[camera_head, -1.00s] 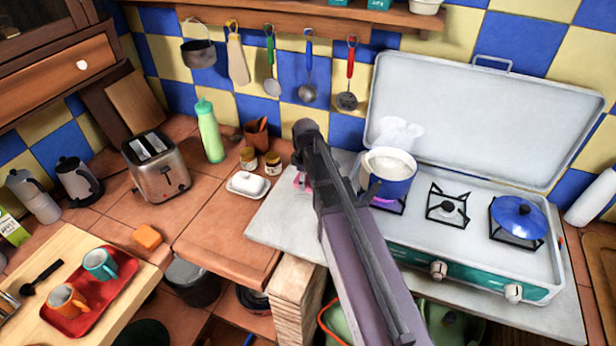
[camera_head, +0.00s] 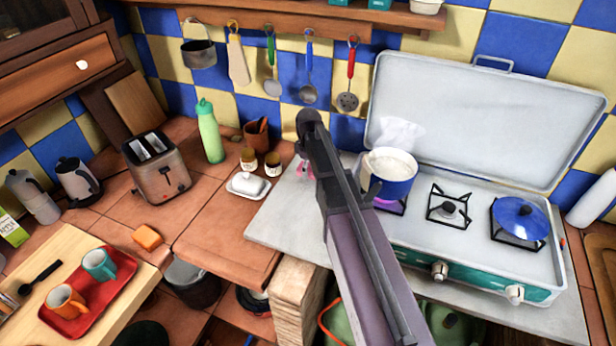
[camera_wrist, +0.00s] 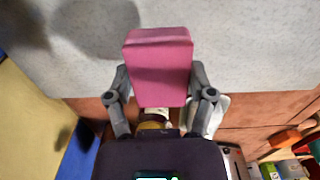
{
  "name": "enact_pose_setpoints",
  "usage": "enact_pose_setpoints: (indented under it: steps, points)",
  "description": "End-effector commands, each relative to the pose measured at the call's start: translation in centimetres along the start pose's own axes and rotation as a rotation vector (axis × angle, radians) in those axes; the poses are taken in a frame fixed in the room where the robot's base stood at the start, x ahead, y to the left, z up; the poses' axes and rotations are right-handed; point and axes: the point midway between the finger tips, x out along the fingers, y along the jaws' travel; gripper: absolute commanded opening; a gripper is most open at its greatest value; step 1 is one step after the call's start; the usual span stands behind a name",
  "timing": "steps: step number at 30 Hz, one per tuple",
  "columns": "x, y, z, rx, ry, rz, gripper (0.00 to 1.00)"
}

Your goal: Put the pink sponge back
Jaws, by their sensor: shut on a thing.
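The pink sponge (camera_wrist: 160,65) is held between the two grey fingers of my gripper (camera_wrist: 160,78) in the wrist view, with a pale grey speckled worktop (camera_wrist: 240,45) beyond it. The fingers press on its left and right sides. In the head view only a small pink bit of the sponge (camera_head: 299,172) shows beside my arm, over the grey slab left of the stove. My arm hides most of the sponge and the gripper there. I cannot tell whether the sponge touches the slab.
A steaming blue-and-white pot (camera_head: 389,175) stands on the stove (camera_head: 470,262), close right of my arm. A white butter dish (camera_head: 248,186) and small jars (camera_head: 273,164) stand to the left. An orange block (camera_head: 147,237) lies farther left. Utensils hang on the wall behind.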

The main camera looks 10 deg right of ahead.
Motion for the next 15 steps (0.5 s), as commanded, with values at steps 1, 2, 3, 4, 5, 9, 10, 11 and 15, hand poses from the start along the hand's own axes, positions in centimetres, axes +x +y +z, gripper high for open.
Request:
enact_pose_setpoints:
  steps: [1, 2, 3, 4, 5, 9, 10, 11, 15]
  points:
    - [0.8, -0.1, 0.0, 0.0, 0.0, 0.0, 0.32]
    - [1.1, -0.1, 0.0, 0.0, 0.0, 0.0, 0.32]
    - [1.4, -0.1, 0.0, 0.0, 0.0, 0.0, 0.32]
    - [1.7, -0.1, 0.0, 0.0, 0.0, 0.0, 0.32]
    - [2.0, -0.1, 0.0, 0.0, 0.0, 0.0, 0.32]
    - [3.0, -0.1, 0.1, 0.0, 0.0, 0.0, 0.32]
    - [3.2, -0.1, 0.1, 0.0, 0.0, 0.0, 0.32]
    - [3.3, -0.1, 0.1, 0.0, 0.0, 0.0, 0.32]
    - [3.5, -0.1, 0.1, 0.001, 0.0, 0.0, 0.32]
